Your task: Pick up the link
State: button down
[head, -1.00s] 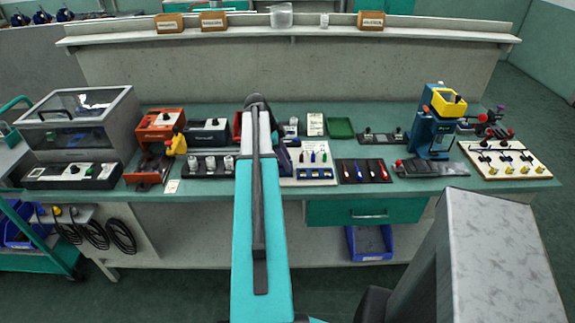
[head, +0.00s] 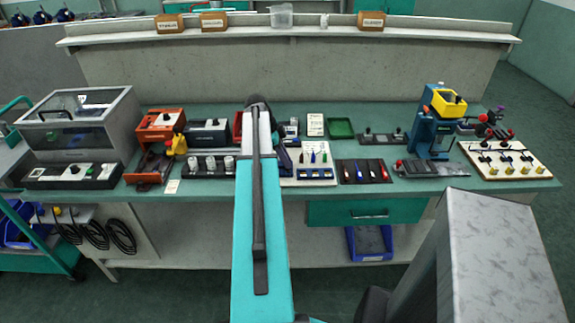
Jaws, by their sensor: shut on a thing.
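My arm reaches forward over the middle of the workbench (head: 300,190) in the head view, with its dark wrist end at the top. My gripper is hidden behind the arm, so its fingers and anything between them do not show. I cannot make out the link in this view. It may be hidden behind the arm or too small to tell.
Left of my arm are a clear-lidded box (head: 80,120), an orange press (head: 160,125) and a block with several grey cylinders (head: 208,165). To the right are a green tray (head: 340,128), a blue press (head: 430,130) and a white board (head: 505,160).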

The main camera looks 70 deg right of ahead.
jog(key=shift+r, duration=0.15)
jog(key=shift+r+b, duration=0.65)
jog(key=shift+r, duration=0.7)
jog(key=shift+a+r, duration=0.25)
jog(key=a+r+b, duration=0.1)
jog(key=a+b, duration=0.2)
jog(key=a, duration=1.2)
jog(key=shift+a+r, duration=0.25)
jog(key=shift+a, duration=0.05)
jog(key=shift+w, duration=0.1)
